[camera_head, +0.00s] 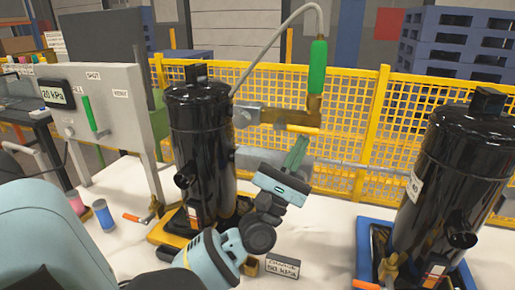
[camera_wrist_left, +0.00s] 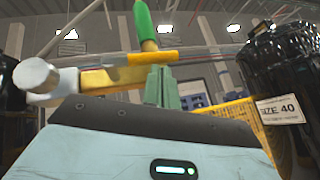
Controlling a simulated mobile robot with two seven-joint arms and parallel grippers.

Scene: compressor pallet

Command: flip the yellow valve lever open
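The yellow valve lever (camera_head: 303,129) lies roughly level below the brass valve body (camera_head: 283,116), beside a black tank (camera_head: 200,140). In the left wrist view the lever (camera_wrist_left: 152,57) crosses just above my fingertips. A green sleeve (camera_head: 317,66) and grey hose rise from the valve. My left gripper (camera_head: 298,145) points up, with its green fingers close together and nothing visible between them. The fingertips (camera_wrist_left: 161,72) are just below the lever; I cannot tell whether they touch it. My right gripper is not in view.
A second black tank (camera_head: 455,165) stands at right on a blue base (camera_head: 366,245). A panel (camera_head: 105,75) with a gauge and green handle stands at left. A yellow mesh fence (camera_head: 350,100) runs behind. A small labelled block (camera_head: 282,266) is near my left wrist.

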